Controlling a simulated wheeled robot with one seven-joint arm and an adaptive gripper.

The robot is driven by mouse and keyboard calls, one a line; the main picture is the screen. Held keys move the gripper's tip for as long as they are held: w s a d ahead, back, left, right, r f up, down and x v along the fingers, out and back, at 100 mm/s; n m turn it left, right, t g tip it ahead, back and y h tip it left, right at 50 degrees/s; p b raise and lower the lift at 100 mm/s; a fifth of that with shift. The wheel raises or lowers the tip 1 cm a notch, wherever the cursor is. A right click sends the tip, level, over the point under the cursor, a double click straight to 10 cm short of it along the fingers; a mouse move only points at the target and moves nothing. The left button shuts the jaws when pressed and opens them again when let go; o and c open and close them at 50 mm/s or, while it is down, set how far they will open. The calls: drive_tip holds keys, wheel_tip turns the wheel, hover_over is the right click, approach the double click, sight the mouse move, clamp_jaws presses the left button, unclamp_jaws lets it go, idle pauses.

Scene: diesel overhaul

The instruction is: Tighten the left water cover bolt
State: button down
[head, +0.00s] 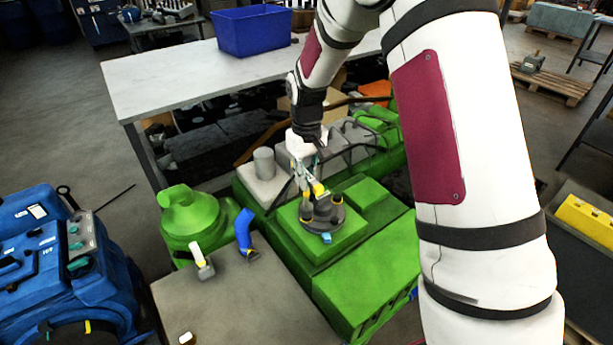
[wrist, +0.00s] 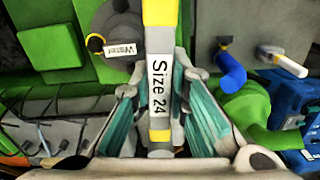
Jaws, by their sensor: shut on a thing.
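My gripper (head: 308,168) is above the green engine in the head view. In the wrist view its teal-padded fingers (wrist: 165,112) are shut on a grey and yellow tool labelled "Size 24" (wrist: 158,85). The tool's yellow part (head: 318,188) reaches down over the round dark grey water cover (head: 322,214), which sits on a green block. In the wrist view the cover (wrist: 122,18) carries a yellow ring and a "Water" tag (wrist: 120,49). Yellow and dark fittings sit at the cover's rim. I cannot tell whether the tool touches a bolt.
A blue-handled tool (head: 245,236) and a white-handled tool (head: 203,264) stand on the grey bench (head: 240,300). A green round housing (head: 190,215) stands left of the engine. A blue machine (head: 60,265) is at far left. A table with a blue bin (head: 250,32) is behind.

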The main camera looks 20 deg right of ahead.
drive_tip(key=n, duration=1.1)
drive_tip(key=shift+p, duration=0.4)
drive_tip(key=n, duration=0.4)
drive_tip(key=shift+s, duration=0.1)
drive_tip(key=n, duration=0.4)
drive_tip(key=shift+p, duration=0.4)
